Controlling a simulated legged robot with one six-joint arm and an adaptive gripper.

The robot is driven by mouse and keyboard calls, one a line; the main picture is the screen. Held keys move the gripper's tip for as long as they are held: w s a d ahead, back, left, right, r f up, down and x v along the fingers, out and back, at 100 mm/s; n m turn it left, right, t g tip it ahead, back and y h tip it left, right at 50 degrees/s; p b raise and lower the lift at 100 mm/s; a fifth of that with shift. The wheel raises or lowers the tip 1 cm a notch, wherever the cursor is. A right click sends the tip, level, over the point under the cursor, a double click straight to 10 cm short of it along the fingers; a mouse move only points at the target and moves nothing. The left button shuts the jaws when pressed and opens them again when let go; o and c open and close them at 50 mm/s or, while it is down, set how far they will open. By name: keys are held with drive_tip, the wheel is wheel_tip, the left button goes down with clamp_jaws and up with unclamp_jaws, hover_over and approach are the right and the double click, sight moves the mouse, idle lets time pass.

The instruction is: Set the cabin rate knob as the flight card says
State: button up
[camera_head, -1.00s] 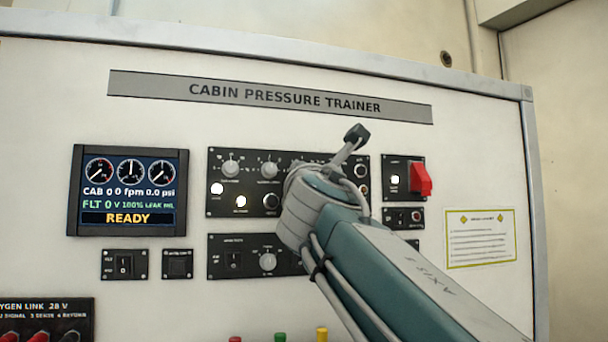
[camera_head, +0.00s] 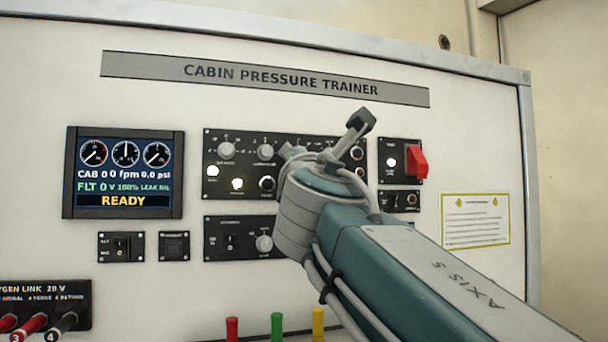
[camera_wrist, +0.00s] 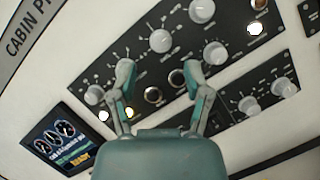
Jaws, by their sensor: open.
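The black control panel (camera_head: 212,192) carries a row of pale knobs, with two showing at its left, a left knob (camera_head: 226,150) and a second knob (camera_head: 265,152). My arm hides part of the panel. Labels are too small to read, so I cannot tell which is the cabin rate knob. In the wrist view my gripper (camera_wrist: 158,74) is open and empty in front of this panel. A pale knob (camera_wrist: 160,40) shows beyond and between the fingertips. A yellow-bordered card (camera_head: 475,220), possibly the flight card, is on the right; its text is unreadable.
The display (camera_head: 124,172) reads READY. A red switch cover (camera_head: 417,162) is right of my arm. A lower panel (camera_head: 215,238) has another knob (camera_head: 264,243). Red, green and yellow handles (camera_head: 277,326) stand at the bottom. Red and black plugs (camera_head: 38,324) are at lower left.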

drive_tip(key=v, duration=0.7)
drive_tip(key=shift+s, duration=0.4)
drive_tip(key=shift+a+f, duration=0.1)
drive_tip(key=shift+f, duration=0.05)
